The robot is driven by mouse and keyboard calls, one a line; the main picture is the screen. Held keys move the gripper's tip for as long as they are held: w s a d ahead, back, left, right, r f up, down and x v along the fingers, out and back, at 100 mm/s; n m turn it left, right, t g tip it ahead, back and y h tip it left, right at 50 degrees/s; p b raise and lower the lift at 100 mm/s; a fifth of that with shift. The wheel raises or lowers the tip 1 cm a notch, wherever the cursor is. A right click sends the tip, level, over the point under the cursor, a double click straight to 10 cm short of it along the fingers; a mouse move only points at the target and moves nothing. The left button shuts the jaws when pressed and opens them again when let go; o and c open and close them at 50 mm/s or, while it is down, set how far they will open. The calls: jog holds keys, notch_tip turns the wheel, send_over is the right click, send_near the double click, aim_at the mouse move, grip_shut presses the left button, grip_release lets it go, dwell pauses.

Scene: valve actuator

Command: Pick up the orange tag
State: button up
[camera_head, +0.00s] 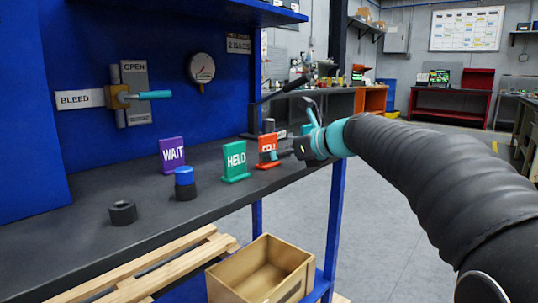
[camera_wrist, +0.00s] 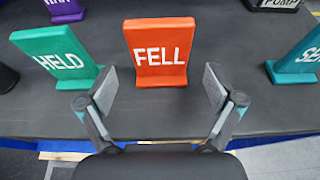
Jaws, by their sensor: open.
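The orange tag (camera_wrist: 158,50) stands upright on the dark bench in the wrist view, marked FELL in white. In the head view the orange tag (camera_head: 266,143) is partly hidden behind a finger of my gripper. My gripper (camera_wrist: 158,88) is open and empty, its two fingers spread to the left and right in front of the tag. The tag is centred between them, and I see no contact. In the head view my gripper (camera_head: 284,154) reaches in from the right at the tag's height.
The green HELD tag (camera_wrist: 55,52) stands close left of the left finger. A teal tag (camera_wrist: 301,55) stands to the right. A purple WAIT tag (camera_head: 172,154), a blue-topped cylinder (camera_head: 185,184) and a dark ring (camera_head: 122,213) lie further left. A wooden crate (camera_head: 235,282) stands below.

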aim_at(268, 163)
jog(key=x, duration=0.3)
jog(key=shift+w+a, duration=0.25)
jog(key=shift+a, duration=0.05)
jog(key=c, duration=1.3)
jog(key=shift+o, duration=0.2)
